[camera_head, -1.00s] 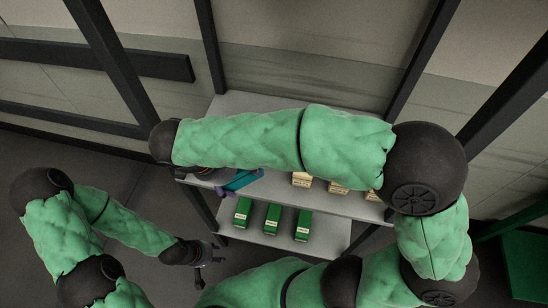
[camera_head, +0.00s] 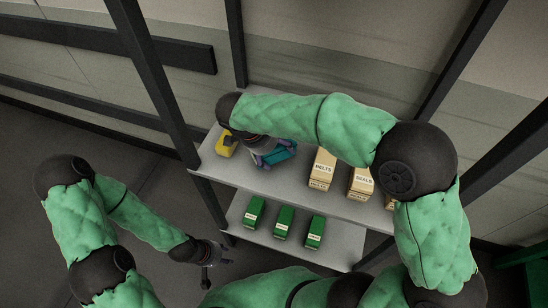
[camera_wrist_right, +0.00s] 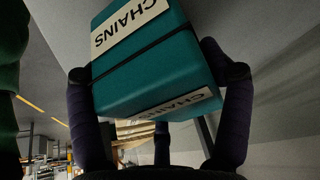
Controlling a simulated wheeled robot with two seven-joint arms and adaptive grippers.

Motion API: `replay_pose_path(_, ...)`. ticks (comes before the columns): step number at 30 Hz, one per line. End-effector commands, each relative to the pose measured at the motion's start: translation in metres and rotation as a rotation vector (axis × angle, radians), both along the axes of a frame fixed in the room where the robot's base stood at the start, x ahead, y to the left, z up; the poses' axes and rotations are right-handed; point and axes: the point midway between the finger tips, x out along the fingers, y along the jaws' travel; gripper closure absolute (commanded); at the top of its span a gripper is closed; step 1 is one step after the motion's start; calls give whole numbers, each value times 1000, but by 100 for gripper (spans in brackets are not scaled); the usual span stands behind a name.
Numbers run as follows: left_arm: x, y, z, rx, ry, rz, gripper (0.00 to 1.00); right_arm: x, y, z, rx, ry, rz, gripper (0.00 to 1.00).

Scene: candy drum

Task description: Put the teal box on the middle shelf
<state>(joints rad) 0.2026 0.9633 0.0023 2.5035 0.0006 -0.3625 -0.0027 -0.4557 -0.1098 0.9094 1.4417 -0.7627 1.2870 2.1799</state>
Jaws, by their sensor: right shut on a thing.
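The teal box (camera_head: 281,152) is over the left part of the upper of the two shelves (camera_head: 225,172) in the head view. In the right wrist view the teal box (camera_wrist_right: 150,60) carries white CHAINS labels. My right gripper (camera_head: 266,158) is shut on it, with dark fingers on both sides of the box in the wrist view. I cannot tell whether the box touches the shelf. My left gripper (camera_head: 207,262) hangs low at the left, away from the shelves, and its jaws are too small to read.
Cream boxes (camera_head: 322,170) labelled MELTS and SEALS stand right of the teal box. A yellow object (camera_head: 226,146) is to its left. Several green boxes (camera_head: 284,221) stand on the lower shelf. Dark rack posts (camera_head: 165,90) rise at the left and right.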

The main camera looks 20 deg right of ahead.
Motion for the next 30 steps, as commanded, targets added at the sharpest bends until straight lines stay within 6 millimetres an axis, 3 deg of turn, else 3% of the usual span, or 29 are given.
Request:
replay_pose_path(1,0,0,-9,0,0,0,60,-1,1,-13,0,2,2,62)
replay_pose_path(5,0,0,-17,0,0,0,60,-1,1,-28,0,2,1,62)
replay_pose_path(14,0,0,-16,0,0,0,60,-1,1,-27,0,1,2,62)
replay_pose_path(29,0,0,-29,0,0,0,60,-3,1,-44,-2,8,3,61)
replay_pose_path(30,0,0,-28,0,0,0,60,-3,1,-45,-3,10,4,9)
